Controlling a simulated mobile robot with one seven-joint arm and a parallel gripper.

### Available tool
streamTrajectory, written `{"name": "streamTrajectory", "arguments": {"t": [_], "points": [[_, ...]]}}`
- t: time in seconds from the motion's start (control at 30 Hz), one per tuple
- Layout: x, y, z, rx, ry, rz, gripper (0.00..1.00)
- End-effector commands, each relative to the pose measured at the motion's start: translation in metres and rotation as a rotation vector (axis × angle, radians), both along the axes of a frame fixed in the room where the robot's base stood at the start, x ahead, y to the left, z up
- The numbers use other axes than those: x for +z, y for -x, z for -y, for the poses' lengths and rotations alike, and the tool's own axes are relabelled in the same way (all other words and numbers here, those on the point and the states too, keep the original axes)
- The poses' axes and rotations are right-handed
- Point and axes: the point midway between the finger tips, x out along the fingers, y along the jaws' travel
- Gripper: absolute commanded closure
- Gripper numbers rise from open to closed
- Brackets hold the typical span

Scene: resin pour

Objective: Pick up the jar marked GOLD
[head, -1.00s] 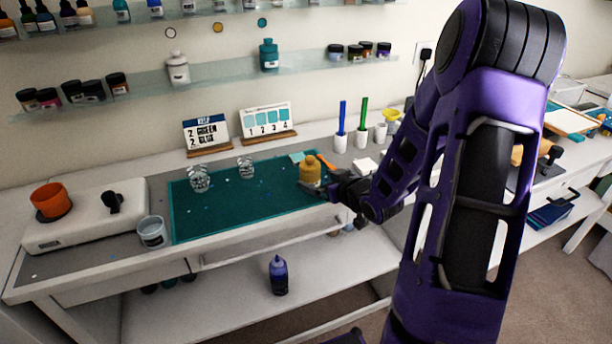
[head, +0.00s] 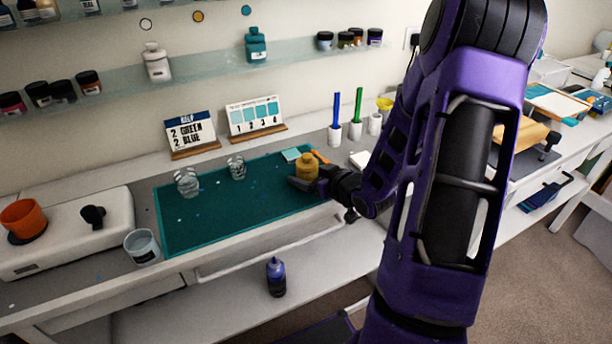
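A gold-yellow jar (head: 306,164) stands upright on the right part of the teal mat (head: 165,222) in the head view. No lettering can be read on it at this size. My gripper (head: 306,182) is low at the jar's near right side, and a dark finger reaches across in front of the jar's lower part. The far finger is hidden, so I cannot tell whether the gripper is open or shut, or whether it touches the jar.
Two clear cups (head: 187,182) (head: 237,168) stand on the mat left of the jar. An orange stick (head: 320,157) and pale teal square (head: 291,154) lie close behind it. The mat's front middle is clear.

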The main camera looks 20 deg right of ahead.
Motion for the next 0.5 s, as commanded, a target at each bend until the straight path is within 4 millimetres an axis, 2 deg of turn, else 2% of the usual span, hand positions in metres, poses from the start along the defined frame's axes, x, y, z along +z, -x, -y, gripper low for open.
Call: {"name": "streamTrajectory", "arguments": {"t": [0.03, 0.07, 0.43, 0.5], "points": [[0.0001, -0.0001, 0.0, 0.0, 0.0, 0.0, 0.27], [0.0001, -0.0001, -0.0001, 0.0, 0.0, 0.0, 0.32], [0.0001, -0.0003, -0.0003, 0.0, 0.0, 0.0, 0.99], [0.001, -0.0007, -0.0002, 0.0, 0.001, 0.002, 1.0]]}}
